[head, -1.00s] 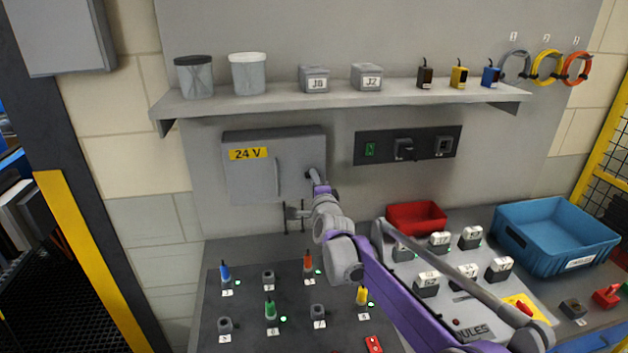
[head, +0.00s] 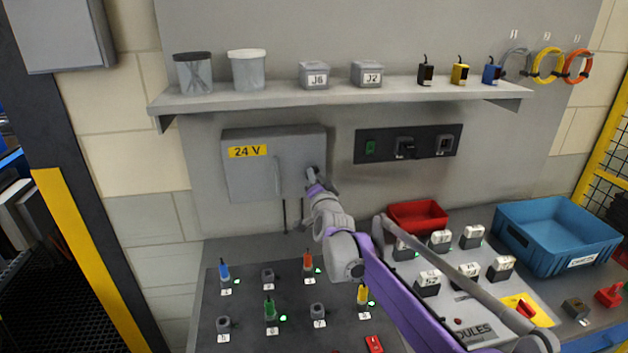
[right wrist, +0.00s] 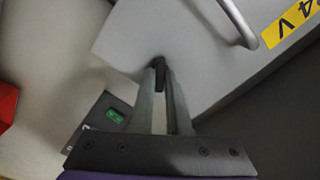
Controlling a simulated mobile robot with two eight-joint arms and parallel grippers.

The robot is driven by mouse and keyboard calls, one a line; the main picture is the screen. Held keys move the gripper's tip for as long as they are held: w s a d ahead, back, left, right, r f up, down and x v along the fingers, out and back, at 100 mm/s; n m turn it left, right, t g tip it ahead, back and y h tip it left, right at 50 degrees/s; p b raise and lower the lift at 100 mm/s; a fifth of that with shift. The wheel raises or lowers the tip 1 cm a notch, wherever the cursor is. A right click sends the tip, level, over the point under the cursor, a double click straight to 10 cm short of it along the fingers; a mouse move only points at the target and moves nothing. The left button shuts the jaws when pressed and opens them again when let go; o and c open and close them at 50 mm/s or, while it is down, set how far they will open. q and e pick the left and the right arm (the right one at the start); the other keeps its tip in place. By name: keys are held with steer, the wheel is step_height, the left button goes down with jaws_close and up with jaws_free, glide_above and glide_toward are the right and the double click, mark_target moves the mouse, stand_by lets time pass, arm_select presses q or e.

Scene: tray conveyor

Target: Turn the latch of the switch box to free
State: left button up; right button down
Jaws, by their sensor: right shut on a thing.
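The switch box (head: 255,185) is a grey wall box with a yellow "24 V" label and a bar handle. Its grey door also fills the upper part of the right wrist view (right wrist: 180,32). My right gripper (head: 312,174) is at the box's right edge. In the right wrist view, its two fingers are closed around the small dark latch (right wrist: 160,65) on the door. The fingers hide most of the latch, so its exact angle is hard to tell. The door looks shut. My left gripper is not in view.
A shelf (head: 340,97) with jars and small boxes runs above. A dark switch panel (head: 408,145) is right of the box. Below are a panel of coloured plugs (head: 290,335), a red bin (head: 417,214) and a blue crate (head: 555,240).

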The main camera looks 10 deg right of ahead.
steer(key=n+b, duration=0.2)
steer(key=n, duration=0.8)
steer(key=shift+n, duration=0.5)
steer(key=c, duration=0.9)
jaws_free()
steer(key=s+b, duration=0.1)
steer(key=s, duration=1)
steer(key=shift+b, duration=0.35)
steer(key=shift+w, duration=0.1)
